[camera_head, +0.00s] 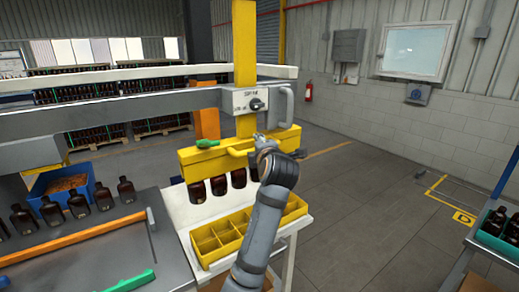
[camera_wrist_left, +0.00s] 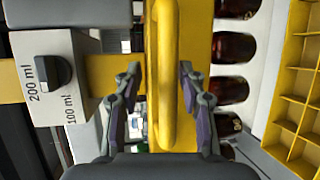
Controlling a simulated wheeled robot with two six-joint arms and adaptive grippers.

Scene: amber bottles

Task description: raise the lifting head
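The lifting head (camera_head: 200,165) is a yellow bar below a yellow column, with a yellow handle (camera_wrist_left: 162,80) on its front. A row of several amber bottles (camera_head: 219,185) shows directly under the bar; I cannot tell whether they hang or stand. They also show in the left wrist view (camera_wrist_left: 232,48). My left gripper (camera_head: 262,143) is at the handle, its arm rising from the bottom of the head view. In the left wrist view its two fingers (camera_wrist_left: 160,88) are apart, one on each side of the handle, with a gap visible. My right gripper is out of view.
A yellow compartmented crate (camera_head: 212,262) sits on the white table below the head. A dial (camera_head: 257,104) marked 100 ml and 200 ml is on the column's box. More bottles (camera_head: 78,204) stand on the left bench. Open floor (camera_head: 380,190) lies to the right.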

